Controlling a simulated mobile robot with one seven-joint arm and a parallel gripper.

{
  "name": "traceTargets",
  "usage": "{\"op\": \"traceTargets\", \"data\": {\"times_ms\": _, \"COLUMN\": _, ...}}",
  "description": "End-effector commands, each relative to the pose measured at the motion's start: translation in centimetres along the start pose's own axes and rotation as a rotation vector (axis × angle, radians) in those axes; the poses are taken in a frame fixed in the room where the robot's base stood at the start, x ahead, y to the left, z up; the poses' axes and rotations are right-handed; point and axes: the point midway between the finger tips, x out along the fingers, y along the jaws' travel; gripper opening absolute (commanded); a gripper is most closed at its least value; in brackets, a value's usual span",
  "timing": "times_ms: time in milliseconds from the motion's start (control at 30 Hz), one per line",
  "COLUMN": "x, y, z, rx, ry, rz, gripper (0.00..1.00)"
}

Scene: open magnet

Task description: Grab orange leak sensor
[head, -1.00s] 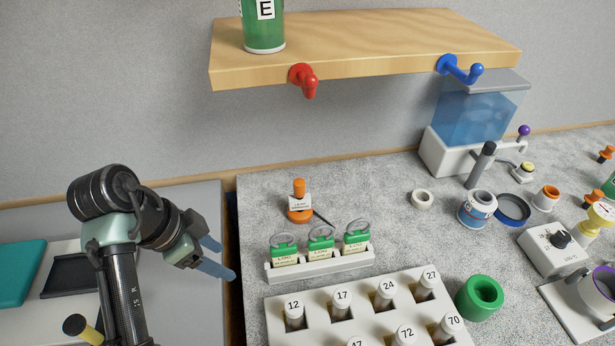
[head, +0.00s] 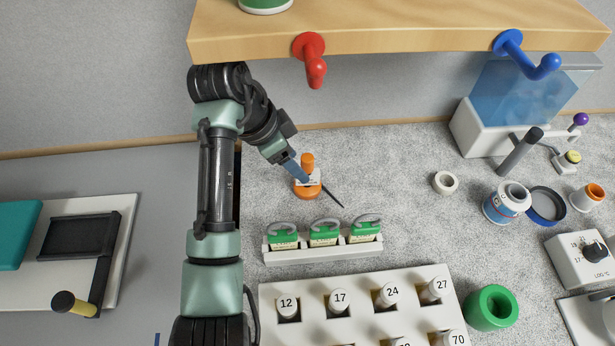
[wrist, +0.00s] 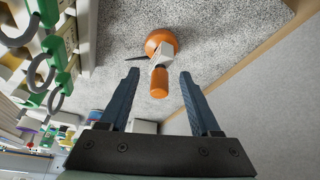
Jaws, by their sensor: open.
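The orange leak sensor (head: 307,189) stands on the grey speckled counter, behind the rack of green-topped items. It has a round orange base, a white label, an orange knob on top and a thin dark probe pointing right. My gripper (head: 303,176) is at its left side in the head view, partly overlapping it. In the wrist view, the sensor (wrist: 158,80) shows ahead of my gripper (wrist: 158,76), with its orange knob lying between the two blue fingertips. The fingers are apart and do not visibly touch it.
A white rack (head: 322,247) with several green-topped items stands in front of the sensor. A larger white vial rack (head: 368,318) is nearer. A wooden shelf (head: 400,30) with a red hook (head: 313,62) hangs above. Counter right of the sensor is clear up to a white ring (head: 445,182).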

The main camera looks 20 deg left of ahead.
Motion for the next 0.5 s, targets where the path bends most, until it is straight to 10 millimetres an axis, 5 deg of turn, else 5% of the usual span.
{"op": "traceTargets", "data": {"times_ms": 267, "x": 0.8, "y": 0.0, "z": -2.2, "rx": 0.002, "ry": 0.0, "rz": 0.0, "gripper": 0.64}}
{"op": "traceTargets", "data": {"times_ms": 500, "x": 4.9, "y": 0.1, "z": -1.9, "rx": -0.002, "ry": 0.0, "rz": 0.003, "gripper": 0.64}}
